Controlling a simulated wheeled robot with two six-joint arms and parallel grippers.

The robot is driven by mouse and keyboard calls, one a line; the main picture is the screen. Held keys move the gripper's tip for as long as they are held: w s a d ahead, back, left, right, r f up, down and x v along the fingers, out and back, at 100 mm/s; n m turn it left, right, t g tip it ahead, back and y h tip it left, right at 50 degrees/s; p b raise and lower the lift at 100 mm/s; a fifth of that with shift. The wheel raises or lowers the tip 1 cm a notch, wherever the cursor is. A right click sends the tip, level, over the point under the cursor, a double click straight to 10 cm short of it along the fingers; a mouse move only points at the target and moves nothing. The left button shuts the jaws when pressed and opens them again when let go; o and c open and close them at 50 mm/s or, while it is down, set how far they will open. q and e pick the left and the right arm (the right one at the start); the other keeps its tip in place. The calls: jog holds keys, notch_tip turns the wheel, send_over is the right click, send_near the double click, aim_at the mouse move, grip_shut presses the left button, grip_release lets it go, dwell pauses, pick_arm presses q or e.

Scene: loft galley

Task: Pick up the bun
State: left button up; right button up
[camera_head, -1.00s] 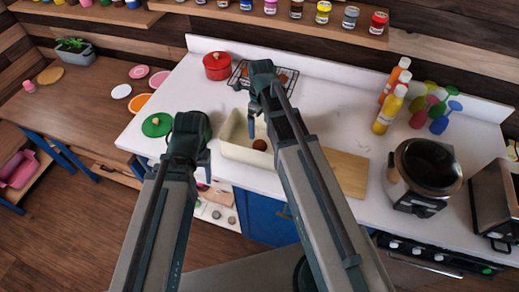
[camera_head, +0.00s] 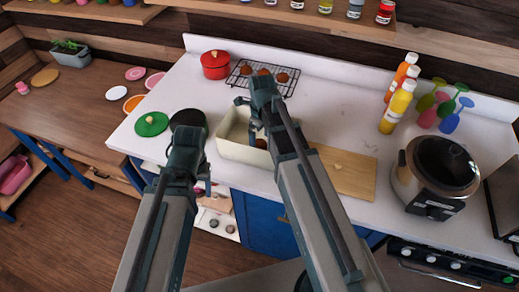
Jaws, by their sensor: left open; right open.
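A brown bun (camera_head: 261,144) sits inside a cream bin (camera_head: 233,149) on the white counter. It is partly hidden by my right gripper and arm. Several more brown buns (camera_head: 282,77) lie on a black wire rack (camera_head: 290,90) behind the bin. My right gripper (camera_head: 252,122) is open and empty, pointing down over the bin, in front of the rack in the picture. I cannot tell its height above the bun. My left gripper (camera_head: 204,174) is open and empty, to the left of the bin near the counter's front edge.
A red pot (camera_head: 215,65), a green lid (camera_head: 151,124) and a dark round item (camera_head: 188,119) stand left of the bin. A wooden board (camera_head: 345,174), bottles (camera_head: 396,107) and a cooker (camera_head: 438,170) are to the right. Counter behind the board is clear.

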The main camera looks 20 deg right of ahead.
aim_at(260, 141)
jog(key=shift+f+b, duration=0.45)
jog(key=shift+f, duration=0.45)
pick_arm(q)
jog(key=shift+f, duration=0.9)
pick_arm(e)
jog(key=shift+r, duration=0.1)
jog(key=shift+c, duration=0.3)
jog(key=c, duration=1.3)
pick_arm(q)
jog(key=shift+r, duration=0.1)
pick_arm(e)
jog(key=shift+r, duration=0.1)
pick_arm(q)
notch_tip(260, 141, up, 10)
jog(key=p, duration=1)
pick_arm(e)
notch_tip(260, 141, up, 10)
